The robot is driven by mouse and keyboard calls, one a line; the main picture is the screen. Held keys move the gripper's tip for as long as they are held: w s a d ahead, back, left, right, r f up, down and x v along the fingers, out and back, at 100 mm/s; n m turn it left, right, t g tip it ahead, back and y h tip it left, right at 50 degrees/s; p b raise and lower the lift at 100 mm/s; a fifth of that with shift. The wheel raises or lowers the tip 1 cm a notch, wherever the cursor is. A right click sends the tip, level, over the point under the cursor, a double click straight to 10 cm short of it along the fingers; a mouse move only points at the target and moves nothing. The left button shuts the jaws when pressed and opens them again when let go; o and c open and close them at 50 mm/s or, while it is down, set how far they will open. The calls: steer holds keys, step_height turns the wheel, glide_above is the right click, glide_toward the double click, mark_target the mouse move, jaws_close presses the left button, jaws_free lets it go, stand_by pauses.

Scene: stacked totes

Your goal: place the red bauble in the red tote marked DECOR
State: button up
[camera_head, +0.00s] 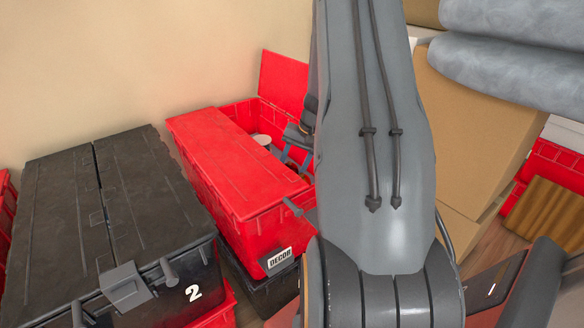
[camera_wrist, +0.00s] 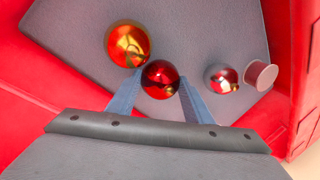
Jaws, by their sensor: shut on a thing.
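The red bauble (camera_wrist: 160,80) is shiny and dark red; it sits between the two fingertips of my gripper (camera_wrist: 159,82), which is shut on it. In the wrist view it is over a grey surface inside a red tote, and I cannot tell whether it touches that surface. The red tote (camera_head: 252,232) carries a DECOR label (camera_head: 280,257) in the head view. Its near lid flap (camera_head: 232,160) is closed and its far flap (camera_head: 285,80) stands open.
A gold-orange bauble (camera_wrist: 128,43), a silver-red bauble (camera_wrist: 221,79) and a pink cylinder (camera_wrist: 261,75) lie close around the gripper. The tote's red walls are near. A closed black tote (camera_head: 100,215) marked 2 stands left, and cardboard boxes (camera_head: 475,130) stand right.

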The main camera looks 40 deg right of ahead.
steer(key=shift+f, duration=0.1)
steer(key=o, duration=1)
